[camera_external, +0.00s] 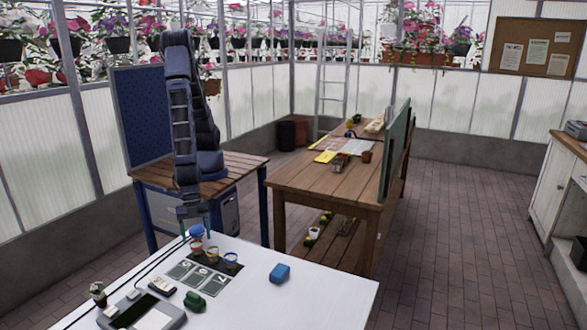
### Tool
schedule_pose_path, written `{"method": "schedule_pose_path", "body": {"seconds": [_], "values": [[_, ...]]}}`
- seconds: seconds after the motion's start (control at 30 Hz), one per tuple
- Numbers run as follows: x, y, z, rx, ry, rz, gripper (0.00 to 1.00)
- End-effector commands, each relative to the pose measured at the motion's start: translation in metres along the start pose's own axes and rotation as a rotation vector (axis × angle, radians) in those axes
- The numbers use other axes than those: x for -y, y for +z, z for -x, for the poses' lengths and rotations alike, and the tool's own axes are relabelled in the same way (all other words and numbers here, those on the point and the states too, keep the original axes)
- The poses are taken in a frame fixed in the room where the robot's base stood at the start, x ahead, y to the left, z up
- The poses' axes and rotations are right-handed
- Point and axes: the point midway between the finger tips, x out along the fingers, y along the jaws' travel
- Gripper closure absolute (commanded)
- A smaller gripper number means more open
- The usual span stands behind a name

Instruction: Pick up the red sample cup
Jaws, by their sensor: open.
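The red sample cup (196,247) is a small cup with a red-orange band, at the left end of a short row on the white table. A yellow-banded cup (212,254) and a blue-banded cup (231,260) stand to its right. My gripper (196,224) points down, open, just behind and above the red cup in the picture. I see no cup between its fingers. A small blue object (197,231) shows near the fingertips; whether they touch it is unclear.
On the white table (325,300) lie dark cards (195,275), a blue block (280,273), a green object (194,301), a grey device (145,312) and a small potted plant (97,293). A cable crosses the left side. The table's right part is clear.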

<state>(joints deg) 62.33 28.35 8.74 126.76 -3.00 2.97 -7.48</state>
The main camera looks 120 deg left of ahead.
Motion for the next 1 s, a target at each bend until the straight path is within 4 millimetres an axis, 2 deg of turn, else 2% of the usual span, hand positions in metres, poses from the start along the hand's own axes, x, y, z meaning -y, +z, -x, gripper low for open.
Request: {"method": "schedule_pose_path", "body": {"seconds": [0.4,0.73,0.77,1.0], "values": [[-0.006,-0.001,-0.044,0.002,0.0,0.0,0.34],[-0.006,-0.001,-0.049,0.001,0.0,0.0,0.34],[-0.006,-0.001,-0.049,0.001,0.0,0.0,0.36],[-0.006,-0.001,-0.049,0.001,0.0,0.0,0.82]]}}
